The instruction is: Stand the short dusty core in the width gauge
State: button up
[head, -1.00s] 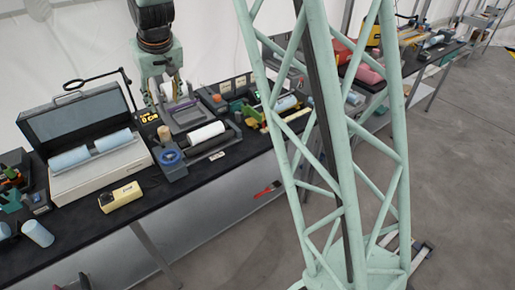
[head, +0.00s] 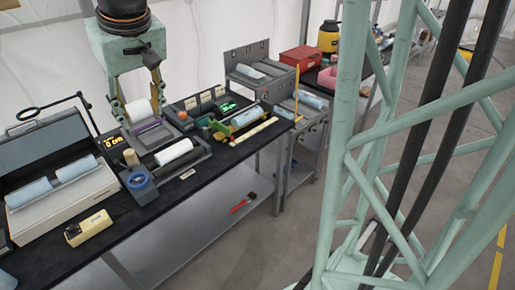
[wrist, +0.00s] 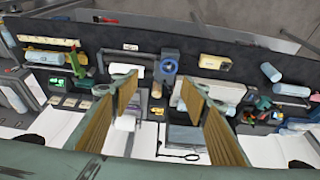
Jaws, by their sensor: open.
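I cannot tell whether the core touches the gauge floor or is dusty. In the wrist view my gripper (wrist: 160,95) is open, its two tan fingers wide apart. Another white core (head: 174,150) lies in a dark cradle in front of the gauge.
A yellow-lettered display (head: 103,147) stands left of the gauge. A blue ring (head: 138,180) is by the cradle. A green-and-yellow holder (head: 235,122) is right. A green lattice tower (head: 350,190) stands in the foreground.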

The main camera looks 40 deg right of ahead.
jog(key=s+r, duration=0.2)
jog(key=s, duration=1.5)
jog(key=s+r, duration=0.1)
jog(key=s, duration=1.5)
jog(key=shift+s+d+r, duration=0.2)
jog(key=shift+s+r, duration=0.15)
jog(key=shift+s, duration=0.1)
jog(key=shift+o, duration=0.5)
